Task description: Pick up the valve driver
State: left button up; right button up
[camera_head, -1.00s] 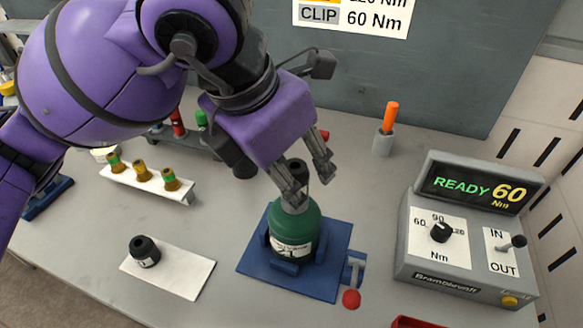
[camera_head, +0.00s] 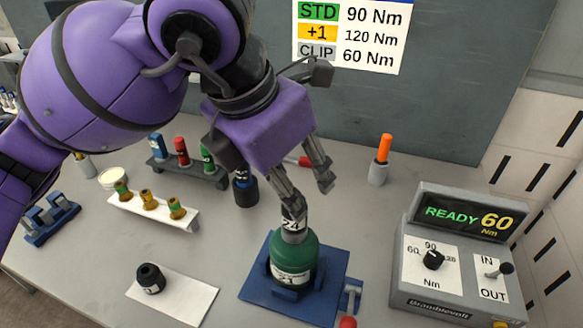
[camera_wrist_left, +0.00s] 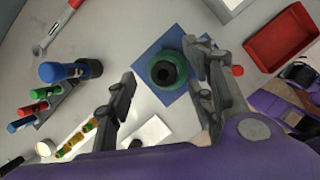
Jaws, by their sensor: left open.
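My left gripper (camera_head: 309,195) is open and empty above the green cylinder (camera_head: 293,258). The cylinder stands upright in a blue fixture (camera_head: 258,288), with a collar marked 24 (camera_head: 293,226) on top. In the left wrist view the cylinder's dark round top (camera_wrist_left: 167,72) lies between the spread fingers, below them. No object is labelled as the valve driver. A blue-topped tool stands in a black holder (camera_head: 245,192) behind and left of the cylinder; it also shows in the left wrist view (camera_wrist_left: 62,71).
A white rack (camera_head: 150,213) holds brass fittings. A dark rack (camera_head: 188,173) holds blue, red and green pieces. A black cap (camera_head: 150,278) sits on a white mat (camera_head: 188,298). An orange-handled tool (camera_head: 383,150) stands at the back. A control box (camera_head: 450,285) reads READY 60.

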aim_at(244, 180)
jog(key=k+j, duration=0.25)
jog(key=k, duration=0.2)
jog(key=k+j, duration=0.2)
jog(key=k, duration=0.3)
